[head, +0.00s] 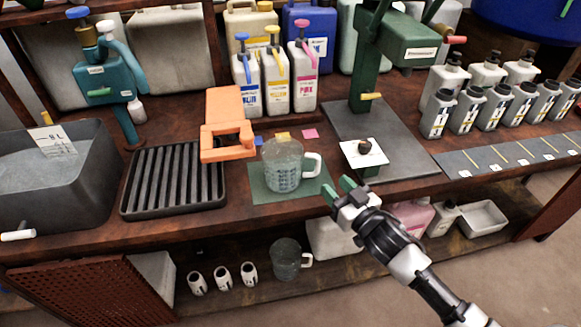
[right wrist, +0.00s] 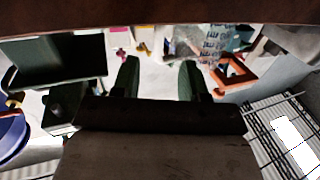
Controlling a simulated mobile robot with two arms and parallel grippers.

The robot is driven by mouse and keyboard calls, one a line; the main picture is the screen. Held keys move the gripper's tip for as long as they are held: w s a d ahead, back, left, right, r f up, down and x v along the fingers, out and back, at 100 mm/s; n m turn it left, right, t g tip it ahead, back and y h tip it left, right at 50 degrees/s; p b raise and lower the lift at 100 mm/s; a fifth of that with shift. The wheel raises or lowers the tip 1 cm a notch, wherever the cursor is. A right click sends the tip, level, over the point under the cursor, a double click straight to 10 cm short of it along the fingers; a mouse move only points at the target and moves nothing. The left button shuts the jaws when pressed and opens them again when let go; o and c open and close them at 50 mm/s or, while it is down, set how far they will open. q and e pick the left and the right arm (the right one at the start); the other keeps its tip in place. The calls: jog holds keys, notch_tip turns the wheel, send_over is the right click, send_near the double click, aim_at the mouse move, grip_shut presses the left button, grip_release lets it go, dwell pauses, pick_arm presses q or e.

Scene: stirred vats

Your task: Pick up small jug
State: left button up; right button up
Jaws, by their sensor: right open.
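Two clear jugs with white handles show in the head view. The larger-looking jug (head: 283,166), with dark markings, stands upright on a green mat (head: 262,190) on the bench. The smaller-looking jug (head: 285,260) stands on the lower shelf below, near the front. My right gripper (head: 339,190) is open and empty, at the bench's front edge, right of the mat and apart from both jugs. Its two green fingers also show spread in the right wrist view (right wrist: 160,75). My left gripper is not in view.
A black ribbed rack (head: 172,183) and an orange frame (head: 226,128) are left of the mat. A green stand (head: 365,85) rises to the right. Several white holders (head: 222,276) stand left of the lower jug. The bench edge overhangs the shelf.

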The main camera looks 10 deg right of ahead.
aim_at(319, 169)
jog(key=shift+x, duration=1)
jog(key=x, duration=0.4)
jog(key=shift+w+a, duration=0.1)
jog(key=shift+w, duration=0.3)
jog(key=shift+w+a, duration=0.1)
jog(key=shift+w, duration=0.15)
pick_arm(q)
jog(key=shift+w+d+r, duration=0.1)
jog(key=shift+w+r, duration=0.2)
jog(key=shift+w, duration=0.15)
pick_arm(e)
jog(key=shift+r, duration=0.1)
grip_shut()
